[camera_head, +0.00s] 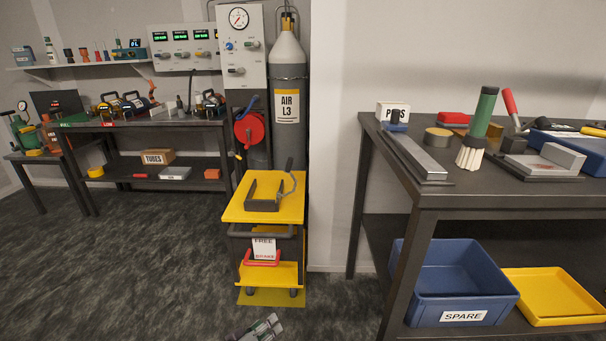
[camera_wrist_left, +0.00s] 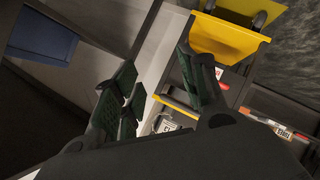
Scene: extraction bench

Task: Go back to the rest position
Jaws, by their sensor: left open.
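My left gripper (camera_head: 262,328) shows only at the bottom edge of the head view, low over the floor in front of the yellow cart (camera_head: 235,208). In the left wrist view its two dark green fingers (camera_wrist_left: 165,85) are spread apart with nothing between them. My right gripper is in neither view.
A dark bench (camera_head: 470,200) with tools stands on the right, with a blue SPARE bin (camera_head: 450,285) and a yellow tray (camera_head: 550,300) on its lower shelf. A grey AIR L3 cylinder (camera_head: 288,65) stands behind the cart. The floor (camera_head: 130,270) at left is clear.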

